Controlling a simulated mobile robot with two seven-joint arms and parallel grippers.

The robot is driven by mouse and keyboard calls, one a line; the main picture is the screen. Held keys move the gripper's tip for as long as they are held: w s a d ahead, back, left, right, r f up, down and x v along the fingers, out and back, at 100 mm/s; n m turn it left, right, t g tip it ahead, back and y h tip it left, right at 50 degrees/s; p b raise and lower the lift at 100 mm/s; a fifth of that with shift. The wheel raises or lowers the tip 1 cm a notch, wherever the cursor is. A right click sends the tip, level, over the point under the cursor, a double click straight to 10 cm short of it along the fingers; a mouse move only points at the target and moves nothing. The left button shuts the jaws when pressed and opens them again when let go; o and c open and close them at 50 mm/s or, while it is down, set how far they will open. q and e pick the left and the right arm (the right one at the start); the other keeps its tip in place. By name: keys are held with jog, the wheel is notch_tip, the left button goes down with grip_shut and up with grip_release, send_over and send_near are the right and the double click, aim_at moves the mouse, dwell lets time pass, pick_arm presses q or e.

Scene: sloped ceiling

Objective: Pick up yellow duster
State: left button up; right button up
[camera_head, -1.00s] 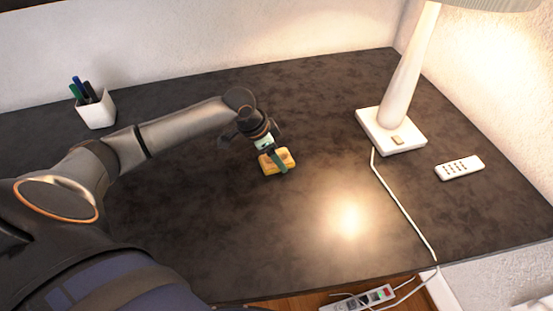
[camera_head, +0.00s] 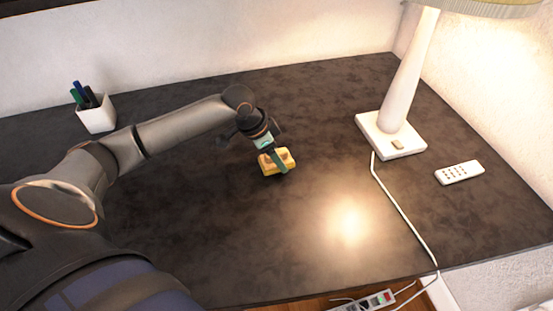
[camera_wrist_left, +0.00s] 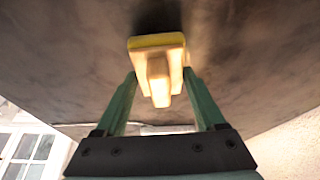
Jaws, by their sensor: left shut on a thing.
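The yellow duster (camera_head: 284,165) is a small block at the middle of the dark desk in the head view. My left gripper (camera_head: 275,160) reaches down to it from above, with a green finger across its near side. In the left wrist view the duster (camera_wrist_left: 156,42) shows a yellow edge and a paler raised handle. The green fingers of my left gripper (camera_wrist_left: 159,85) stand on both sides of the handle, shut on it. Whether the duster touches the desk is hard to tell. My right gripper is not in view.
A white lamp (camera_head: 402,90) stands at the back right, its cord (camera_head: 400,205) running to the front edge. A white remote (camera_head: 459,172) lies at right. A white pen cup (camera_head: 97,115) is at back left. A power strip (camera_head: 372,300) lies below the desk (camera_head: 320,100).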

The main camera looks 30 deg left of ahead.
pick_arm(q)
jog(key=s+d+r+p, duration=0.1)
jog(key=s+d+r, duration=0.6)
jog(key=d+r, duration=0.4)
jog(key=shift+s+d, duration=0.15)
jog(key=shift+d, duration=0.35)
jog(key=shift+r, duration=0.1)
